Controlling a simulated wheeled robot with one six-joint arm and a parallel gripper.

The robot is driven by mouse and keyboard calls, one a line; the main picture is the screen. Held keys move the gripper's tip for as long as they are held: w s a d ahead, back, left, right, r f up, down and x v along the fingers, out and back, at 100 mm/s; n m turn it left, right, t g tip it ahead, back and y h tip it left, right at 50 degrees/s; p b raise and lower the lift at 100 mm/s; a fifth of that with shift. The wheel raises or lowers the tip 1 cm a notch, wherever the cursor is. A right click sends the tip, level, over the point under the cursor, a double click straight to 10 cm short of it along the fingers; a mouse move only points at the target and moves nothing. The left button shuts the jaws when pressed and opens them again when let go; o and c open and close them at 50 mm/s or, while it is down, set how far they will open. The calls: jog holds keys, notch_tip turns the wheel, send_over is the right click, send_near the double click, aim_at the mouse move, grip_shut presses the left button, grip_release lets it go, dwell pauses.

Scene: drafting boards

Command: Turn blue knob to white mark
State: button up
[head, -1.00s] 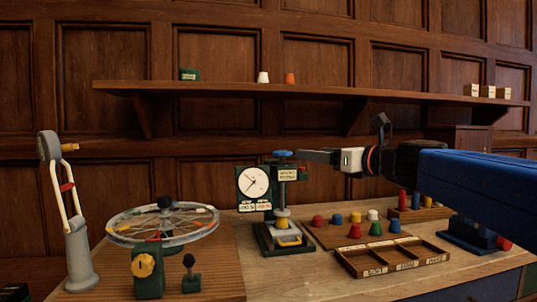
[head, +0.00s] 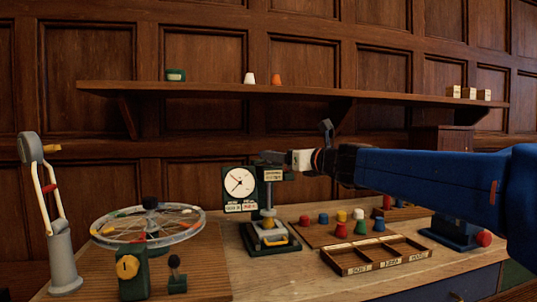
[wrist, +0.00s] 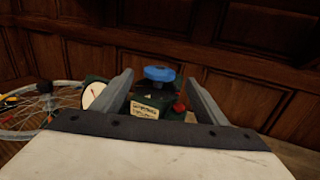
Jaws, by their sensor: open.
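The blue knob (wrist: 160,73) sits on top of a green dial stand (head: 270,190), which has a round white dial (head: 239,183). In the wrist view the knob lies between and a little beyond my two grey fingers, with no contact visible. My gripper (head: 274,157) is open at the top of the stand, and its fingers hide the knob in the head view. A white label (wrist: 145,110) with dark print shows below the knob.
A spoked wheel (head: 148,222) and a grey lever post (head: 62,252) stand to the left. Several coloured cups (head: 342,230) and a wooden divided tray (head: 375,258) lie to the right. A wall shelf (head: 300,92) runs behind, above my gripper.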

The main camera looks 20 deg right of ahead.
jog(key=x, duration=0.7)
jog(key=shift+f, duration=0.1)
jog(key=c, duration=1.1)
